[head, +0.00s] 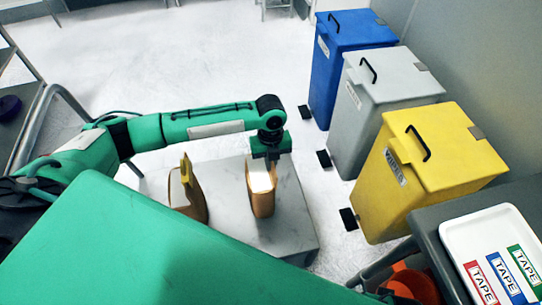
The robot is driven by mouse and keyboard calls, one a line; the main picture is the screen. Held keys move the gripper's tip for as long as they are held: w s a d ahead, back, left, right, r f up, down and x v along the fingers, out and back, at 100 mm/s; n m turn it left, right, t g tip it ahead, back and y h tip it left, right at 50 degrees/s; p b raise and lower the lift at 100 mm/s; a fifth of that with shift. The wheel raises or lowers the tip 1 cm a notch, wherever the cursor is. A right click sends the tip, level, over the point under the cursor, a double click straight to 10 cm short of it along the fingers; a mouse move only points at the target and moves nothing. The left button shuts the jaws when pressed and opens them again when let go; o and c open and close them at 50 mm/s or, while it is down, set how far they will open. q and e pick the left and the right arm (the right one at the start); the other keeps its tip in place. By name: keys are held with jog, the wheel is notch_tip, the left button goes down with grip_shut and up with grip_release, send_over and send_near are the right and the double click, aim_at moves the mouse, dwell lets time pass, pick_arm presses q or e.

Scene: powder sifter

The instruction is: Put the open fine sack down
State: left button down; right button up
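The open sack (262,203) is brown with a pale white top and stands upright at the right part of a low grey marble-like block (222,232). My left gripper (271,158) reaches down from above onto the far rim of this sack and appears shut on it. The fingertips are small and partly hidden. Whether the sack's base touches the block is hard to tell. A second brown sack (188,192) with a yellow upright piece at its top stands to the left on the block. My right gripper is not in view.
Blue (340,60), grey (375,110) and yellow (430,165) lidded bins line the right wall. A white tray (455,235) with TAPE-labelled boxes sits on a dark table at lower right. Bare block top lies between the sacks.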

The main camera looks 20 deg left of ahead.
pick_arm(q)
jog(key=shift+r, duration=0.1)
jog(key=c, duration=1.7)
grip_release()
jog(key=shift+c, duration=0.2)
jog(key=shift+o, duration=0.7)
